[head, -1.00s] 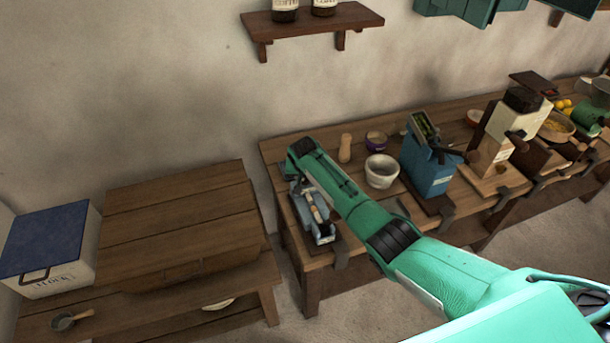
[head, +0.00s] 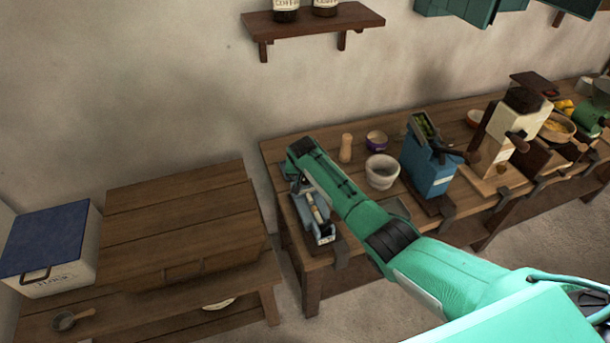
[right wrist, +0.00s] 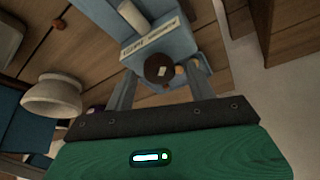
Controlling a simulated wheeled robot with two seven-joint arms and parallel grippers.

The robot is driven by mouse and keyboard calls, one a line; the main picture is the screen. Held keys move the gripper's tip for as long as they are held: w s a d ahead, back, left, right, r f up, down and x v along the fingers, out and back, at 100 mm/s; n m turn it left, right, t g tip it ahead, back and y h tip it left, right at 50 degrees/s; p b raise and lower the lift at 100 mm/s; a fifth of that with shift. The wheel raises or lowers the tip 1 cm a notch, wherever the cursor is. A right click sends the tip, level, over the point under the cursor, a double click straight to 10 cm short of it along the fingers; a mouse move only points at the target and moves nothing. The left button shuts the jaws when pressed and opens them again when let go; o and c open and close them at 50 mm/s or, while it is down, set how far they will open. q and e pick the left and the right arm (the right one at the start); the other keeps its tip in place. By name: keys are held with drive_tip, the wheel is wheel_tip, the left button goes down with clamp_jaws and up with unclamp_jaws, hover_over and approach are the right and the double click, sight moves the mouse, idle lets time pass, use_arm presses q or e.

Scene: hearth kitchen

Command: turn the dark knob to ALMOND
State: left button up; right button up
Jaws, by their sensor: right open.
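The dark round knob (right wrist: 160,68) shows in the right wrist view on the front of a blue-grey machine (right wrist: 185,45), below a pale label plate (right wrist: 150,40) whose lettering I cannot read surely. Small coloured spots lie beside the knob; ALMOND cannot be made out. My right gripper (right wrist: 158,85) is open, its fingers on either side of the knob; I cannot tell whether they touch it. In the head view the machine (head: 322,232) stands at the bench's left end, partly covered by my right arm, and the knob is hidden. My left gripper is not in view.
A white mortar (head: 381,173), a wooden pestle-like piece (head: 346,148) and a blue mill (head: 428,175) stand right of the machine on the bench (head: 290,150). A cream grinder (head: 505,135) is farther right.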

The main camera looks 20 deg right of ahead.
drive_tip(key=b+v, duration=0.2)
drive_tip(key=v, duration=1.1)
drive_tip(key=shift+r+b, duration=0.4)
drive_tip(key=shift+s+a+f, duration=0.1)
drive_tip(key=shift+s, duration=0.1)
